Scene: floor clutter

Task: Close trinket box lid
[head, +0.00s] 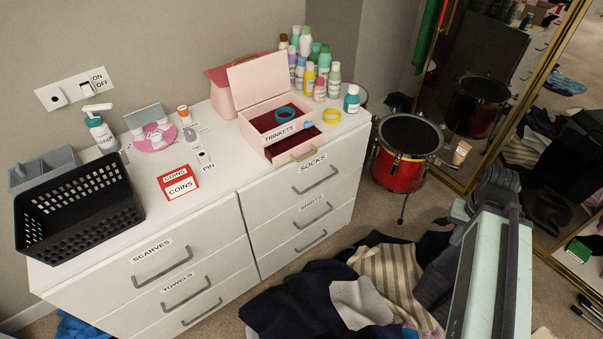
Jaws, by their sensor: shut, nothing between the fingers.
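The pink trinket box (268,141), labelled TRINKETS, stands on the white dresser toward its back right. Its lid (258,79) is open, standing up and tilted back from the rear edge. The dark red inside shows, with a blue ring (285,114) in or on the open top. A small blue thing (309,125) sits at the box's right front edge. The box's lower drawer (297,153), with a gold handle, is pulled out. Dark and pale parts of my arm rise at the lower right, apart from the box. I cannot make out my gripper's fingers.
Clothes (335,295) cover the floor.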

